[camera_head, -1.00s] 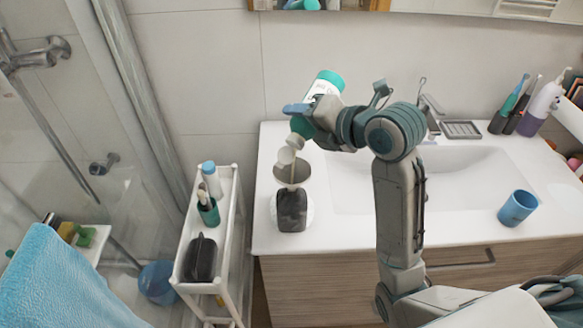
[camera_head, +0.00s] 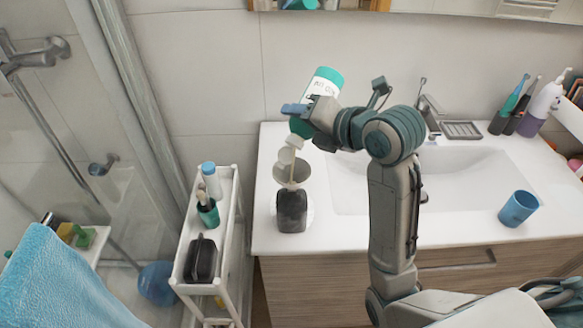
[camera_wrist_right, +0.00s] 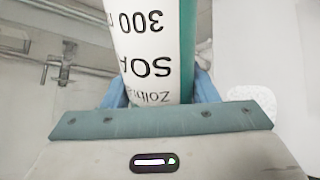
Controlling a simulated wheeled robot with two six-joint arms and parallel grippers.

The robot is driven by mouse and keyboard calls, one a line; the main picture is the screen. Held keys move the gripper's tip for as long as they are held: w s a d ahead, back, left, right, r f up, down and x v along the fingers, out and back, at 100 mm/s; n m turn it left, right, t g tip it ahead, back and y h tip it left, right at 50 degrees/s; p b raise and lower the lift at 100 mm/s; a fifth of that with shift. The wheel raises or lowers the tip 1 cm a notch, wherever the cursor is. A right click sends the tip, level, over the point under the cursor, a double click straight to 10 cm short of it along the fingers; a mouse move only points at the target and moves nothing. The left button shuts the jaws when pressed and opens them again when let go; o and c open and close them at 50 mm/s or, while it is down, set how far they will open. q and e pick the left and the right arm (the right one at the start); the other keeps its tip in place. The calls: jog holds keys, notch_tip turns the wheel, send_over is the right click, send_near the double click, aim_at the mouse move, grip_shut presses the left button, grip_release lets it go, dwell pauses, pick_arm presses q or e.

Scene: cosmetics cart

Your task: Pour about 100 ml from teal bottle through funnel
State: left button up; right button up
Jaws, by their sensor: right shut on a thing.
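The teal bottle (camera_head: 326,84), with a white label, is tipped neck-down in my right gripper (camera_head: 300,113). In the right wrist view the bottle (camera_wrist_right: 150,50) sits between the two blue fingers, its label upside down. The funnel stands in the top of a dark bottle (camera_head: 292,212) near the counter's left end. The level inside the dark bottle cannot be told. My left gripper is not in view.
The white counter (camera_head: 262,200) has the basin (camera_head: 450,180) to the right. A blue cup (camera_head: 517,208) stands at its right front. A white cart (camera_head: 238,195) with a green cup (camera_head: 208,213) and a black case (camera_head: 200,260) is at the left.

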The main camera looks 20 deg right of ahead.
jog(key=shift+r, duration=0.1)
dwell(1.0)
